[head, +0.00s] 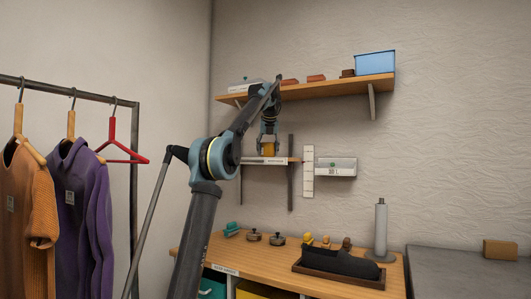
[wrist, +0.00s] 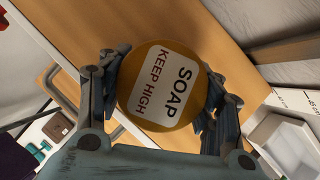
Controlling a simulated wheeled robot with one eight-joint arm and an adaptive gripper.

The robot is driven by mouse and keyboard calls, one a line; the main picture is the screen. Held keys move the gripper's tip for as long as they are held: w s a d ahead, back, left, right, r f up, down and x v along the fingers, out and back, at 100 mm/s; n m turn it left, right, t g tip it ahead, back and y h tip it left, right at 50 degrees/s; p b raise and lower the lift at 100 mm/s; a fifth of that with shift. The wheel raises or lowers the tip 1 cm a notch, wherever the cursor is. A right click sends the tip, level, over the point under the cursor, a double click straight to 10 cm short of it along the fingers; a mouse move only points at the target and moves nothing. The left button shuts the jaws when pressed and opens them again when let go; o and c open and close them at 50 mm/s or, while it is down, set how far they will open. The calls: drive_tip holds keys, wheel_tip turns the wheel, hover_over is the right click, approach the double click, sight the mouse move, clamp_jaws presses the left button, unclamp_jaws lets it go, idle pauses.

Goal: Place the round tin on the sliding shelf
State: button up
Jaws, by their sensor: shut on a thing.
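The round tin (wrist: 185,88) is orange-yellow, with a white label reading "SOAP KEEP HIGH" facing the wrist camera. My gripper (wrist: 165,92) is shut on it, with a finger on each side. In the head view, my gripper (head: 268,134) hangs down with the tin (head: 269,149) just above the small wooden shelf (head: 283,160). This shelf sits between dark upright rails and seems to be the sliding shelf. The wrist view shows its wooden board (wrist: 230,25) behind the tin. I cannot tell whether the tin touches the board.
A long upper shelf (head: 330,88) with a blue bin (head: 375,62) is above my gripper. The wooden counter (head: 250,258) below holds small items and a roll stand (head: 380,225). A clothes rack (head: 134,200) stands left.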

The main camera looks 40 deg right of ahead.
drive_tip(key=shift+f, duration=0.1)
drive_tip(key=o, duration=1.4)
